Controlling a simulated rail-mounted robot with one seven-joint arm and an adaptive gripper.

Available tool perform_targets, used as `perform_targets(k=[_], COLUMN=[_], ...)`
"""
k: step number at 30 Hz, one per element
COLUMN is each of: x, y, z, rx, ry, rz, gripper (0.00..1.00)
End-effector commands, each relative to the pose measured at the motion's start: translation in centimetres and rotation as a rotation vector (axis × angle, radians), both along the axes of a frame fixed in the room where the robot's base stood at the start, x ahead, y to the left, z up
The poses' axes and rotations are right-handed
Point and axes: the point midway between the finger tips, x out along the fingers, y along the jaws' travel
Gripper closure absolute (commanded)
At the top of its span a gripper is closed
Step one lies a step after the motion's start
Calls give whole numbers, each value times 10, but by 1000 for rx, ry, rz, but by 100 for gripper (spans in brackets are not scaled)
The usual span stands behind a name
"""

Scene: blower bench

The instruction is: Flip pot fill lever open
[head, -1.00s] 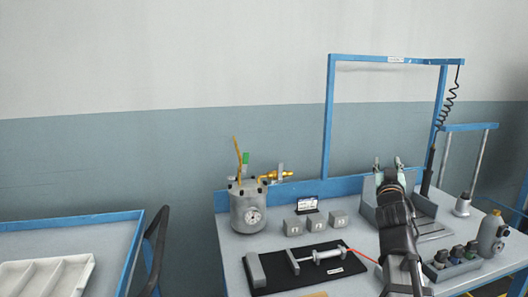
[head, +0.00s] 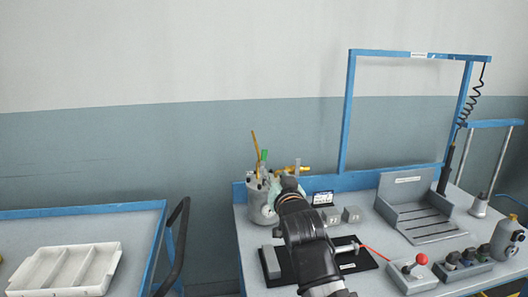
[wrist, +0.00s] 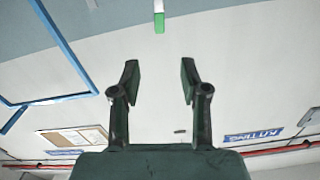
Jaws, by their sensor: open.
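The grey pot (head: 256,205) stands at the back left of the bench, its right part hidden by my arm. A tall yellow-orange stem (head: 255,143) and an upright green-tipped lever (head: 264,156) rise from its top. A brass fitting with a grey handle (head: 298,166) sticks out to the right. I cannot tell for sure which is the fill lever. My gripper (head: 275,188) is at the pot's top right, partly hidden by my wrist. In the wrist view its fingers (wrist: 160,76) are apart and empty, with the green tip (wrist: 159,22) beyond them, roughly centred between them.
Small grey blocks (head: 351,214) stand right of my arm. A black mat (head: 358,262) with a metal tool lies below it. A red-knobbed box (head: 413,273) and a grey slotted tray (head: 425,218) are further right. A blue frame (head: 347,115) rises behind the bench.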

Motion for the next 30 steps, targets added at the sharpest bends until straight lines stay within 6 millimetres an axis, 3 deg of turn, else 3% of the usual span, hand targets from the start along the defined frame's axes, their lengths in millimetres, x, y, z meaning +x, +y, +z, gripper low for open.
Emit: perform_targets(k=[18, 30], x=[25, 104], y=[6, 27], z=[6, 2], rx=[-3, -2], ry=[1, 0], rz=[-1, -2], gripper=[55, 55])
